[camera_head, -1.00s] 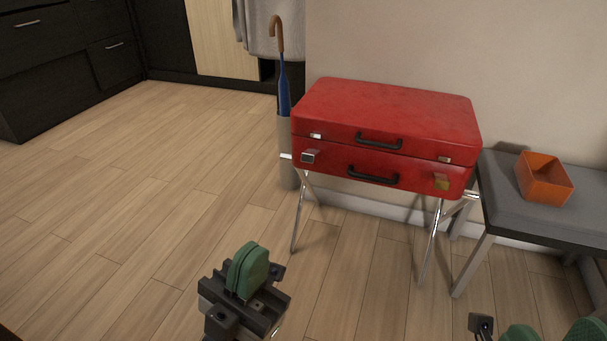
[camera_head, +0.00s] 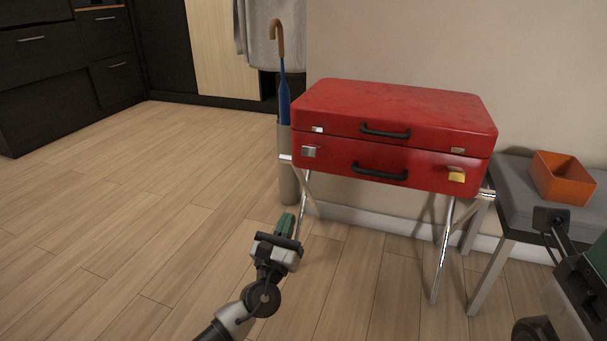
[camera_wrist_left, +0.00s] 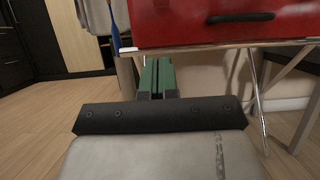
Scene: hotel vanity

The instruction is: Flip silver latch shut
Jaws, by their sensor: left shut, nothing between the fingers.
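A red suitcase (camera_head: 395,112) lies flat and closed on a folding stand. The silver latch (camera_head: 309,151) sticks out from the lower half at its left front, below a small silver catch plate (camera_head: 317,129) and apart from it. A gold latch (camera_head: 457,175) sticks out at the right front. My left gripper (camera_head: 286,222), with green fingers, is below and slightly left of the silver latch, touching nothing. Its fingers (camera_wrist_left: 157,77) are shut and empty in the left wrist view, under the suitcase's front edge. My right gripper (camera_head: 597,255) is partly cut off at the right edge; its jaws are unclear.
The stand has thin chrome legs (camera_head: 442,250). A grey bench (camera_head: 512,188) with an orange box (camera_head: 563,178) stands to the right. A holder (camera_head: 287,180) with a blue umbrella (camera_head: 284,95) is behind at the left. The wooden floor at the left is clear.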

